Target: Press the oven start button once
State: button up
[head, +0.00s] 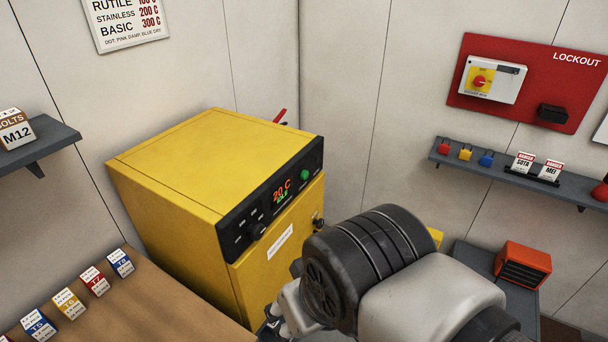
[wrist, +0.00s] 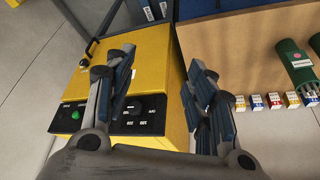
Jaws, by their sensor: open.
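The yellow oven (head: 190,160) stands against the back wall in the head view. Its black control panel (head: 258,222) has a display (head: 282,192) reading 20 C and IDLE. A round green button (head: 305,174) sits to the right of the display. In the wrist view the oven (wrist: 150,70) appears turned around, with the green button (wrist: 75,115) at the left end of the panel. My gripper (wrist: 160,65) is open and empty, its fingers in front of the oven, one overlapping the panel. The button is left of both fingers there. My arm hides most of the gripper in the head view.
A wooden bench (head: 120,300) with small labelled boxes (head: 68,303) lies left of the oven. On the right wall are a red lockout board (head: 530,80) and a shelf (head: 500,172) with padlocks and tags. An orange box (head: 522,265) sits on a grey surface at right.

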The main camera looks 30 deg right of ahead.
grip_shut()
dwell(0.4)
dwell(1.3)
